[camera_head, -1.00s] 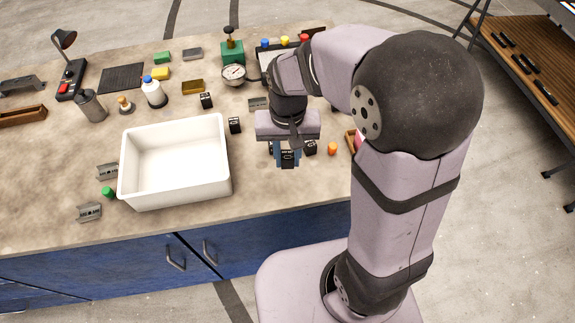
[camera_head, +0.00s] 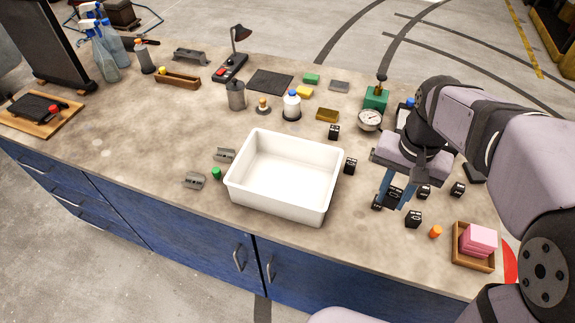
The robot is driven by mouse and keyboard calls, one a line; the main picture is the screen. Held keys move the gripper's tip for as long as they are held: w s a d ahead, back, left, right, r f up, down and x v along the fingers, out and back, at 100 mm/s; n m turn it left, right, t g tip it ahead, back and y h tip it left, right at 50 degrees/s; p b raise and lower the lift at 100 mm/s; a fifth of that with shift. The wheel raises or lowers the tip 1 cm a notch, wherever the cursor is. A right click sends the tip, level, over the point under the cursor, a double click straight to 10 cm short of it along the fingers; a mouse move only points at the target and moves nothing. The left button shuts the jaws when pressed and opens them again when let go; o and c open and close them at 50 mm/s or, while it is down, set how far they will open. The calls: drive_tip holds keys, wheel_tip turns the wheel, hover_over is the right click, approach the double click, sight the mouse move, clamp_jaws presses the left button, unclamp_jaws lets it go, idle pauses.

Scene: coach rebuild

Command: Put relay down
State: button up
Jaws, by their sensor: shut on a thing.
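My gripper (camera_head: 393,190) points down over the right part of the bench, to the right of the white bin. It is shut on a small black relay (camera_head: 393,197) with white markings, held between its blue fingers. I cannot tell how far the relay is above the bench top. Other black relays lie around it: one at the lower right (camera_head: 413,219), two to the right (camera_head: 424,192) (camera_head: 457,189), one beside the bin (camera_head: 350,166) and one behind the bin (camera_head: 334,132). Another dark block shows just left of the fingers (camera_head: 377,202).
The empty white bin (camera_head: 237,190) stands at the middle front. An orange cap (camera_head: 435,232) and a wooden tray (camera_head: 473,263) with pink blocks lie at the right. A gauge (camera_head: 369,120) stands behind. Grey brackets (camera_head: 195,181) and a green cap (camera_head: 216,173) lie left of the bin.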

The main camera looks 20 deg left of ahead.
drive_tip(key=w+a, duration=0.5)
drive_tip(key=a, duration=0.4)
drive_tip(key=n, duration=0.2)
hover_over(285, 190)
wheel_tip(285, 190, down, 5)
drive_tip(key=shift+f+p, duration=1.15)
drive_tip(key=shift+f, duration=4.1)
drive_tip(key=shift+f, duration=0.1)
drive_tip(key=shift+f, duration=0.1)
drive_tip(key=o, duration=1)
drive_tip(key=shift+o, duration=0.2)
